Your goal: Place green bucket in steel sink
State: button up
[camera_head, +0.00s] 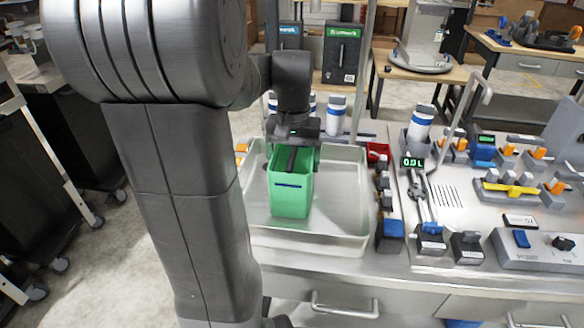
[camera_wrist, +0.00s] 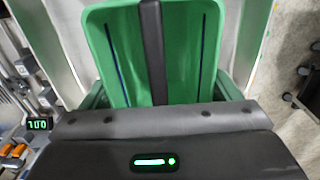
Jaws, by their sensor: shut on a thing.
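A green bucket (camera_head: 291,192) with a dark stripe hangs or stands upright within the outline of the steel sink (camera_head: 344,215) in the head view. I cannot tell whether its base touches the sink floor. My gripper (camera_head: 291,152) is above it and shut on it at the top. In the wrist view the bucket (camera_wrist: 198,45) fills the upper middle, open side showing, with a dark finger of mine reaching into it.
A small red bin (camera_head: 377,152) and a row of dark fittings with a blue block (camera_head: 391,229) stand along the sink's right edge. White bottles (camera_head: 335,115) stand behind the sink.

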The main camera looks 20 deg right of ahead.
jog(key=shift+f, duration=0.15)
jog(key=shift+f, duration=0.15)
jog(key=o, duration=1.3)
notch_tip(320, 180, up, 12)
jog(key=shift+r+p, duration=0.25)
jog(key=shift+p, duration=0.25)
